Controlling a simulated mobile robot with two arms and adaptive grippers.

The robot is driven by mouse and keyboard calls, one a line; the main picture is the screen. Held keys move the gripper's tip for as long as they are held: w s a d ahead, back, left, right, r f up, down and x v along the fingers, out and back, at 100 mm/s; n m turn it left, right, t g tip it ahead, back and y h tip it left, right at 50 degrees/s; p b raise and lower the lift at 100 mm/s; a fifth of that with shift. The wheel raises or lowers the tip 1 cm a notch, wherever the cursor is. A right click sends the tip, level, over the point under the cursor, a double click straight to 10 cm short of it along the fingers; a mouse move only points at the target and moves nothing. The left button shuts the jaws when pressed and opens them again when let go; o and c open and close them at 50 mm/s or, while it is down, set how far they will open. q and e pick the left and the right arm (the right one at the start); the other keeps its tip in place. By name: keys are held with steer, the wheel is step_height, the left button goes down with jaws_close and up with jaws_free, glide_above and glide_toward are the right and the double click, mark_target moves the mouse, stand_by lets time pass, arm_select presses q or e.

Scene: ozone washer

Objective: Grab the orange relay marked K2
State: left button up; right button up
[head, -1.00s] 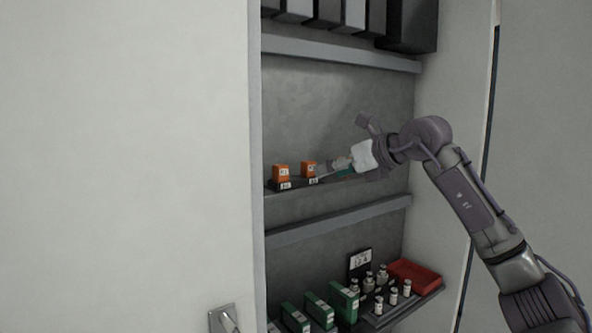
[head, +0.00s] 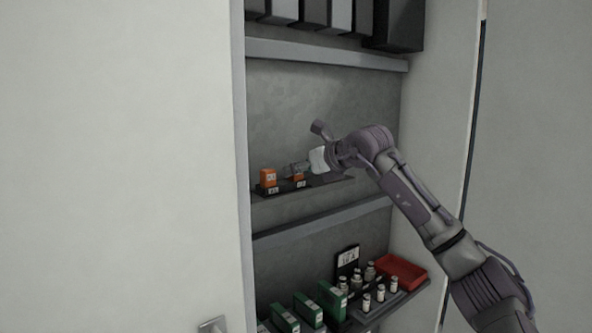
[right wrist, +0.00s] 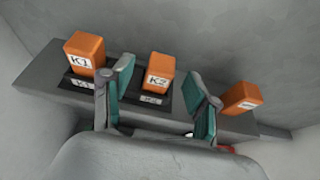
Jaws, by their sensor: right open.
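The orange relay K2 (right wrist: 157,76) stands upright in a dark base with a label on the shelf. It lies between K1 (right wrist: 85,53) and a third orange relay (right wrist: 241,98). In the head view K2 (head: 298,178) is partly covered by my right gripper. My right gripper (right wrist: 159,79) is open, with one teal-padded finger on each side of K2 in the wrist view. I cannot tell whether the pads touch it. In the head view the gripper (head: 300,168) is at K2's top. My left gripper is not in view.
K1 (head: 268,176) stands close to the left of K2. The shelf wall is behind. A lower shelf holds green boxes (head: 309,309), white bottles and a red tray (head: 403,271). A white door panel (head: 120,160) fills the left side.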

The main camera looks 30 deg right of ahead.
steer(key=shift+p+x, duration=0.3)
steer(key=shift+x, duration=1.2)
steer(key=shift+s, duration=0.15)
steer(key=shift+c, duration=1)
jaws_close()
steer(key=shift+r, duration=0.1)
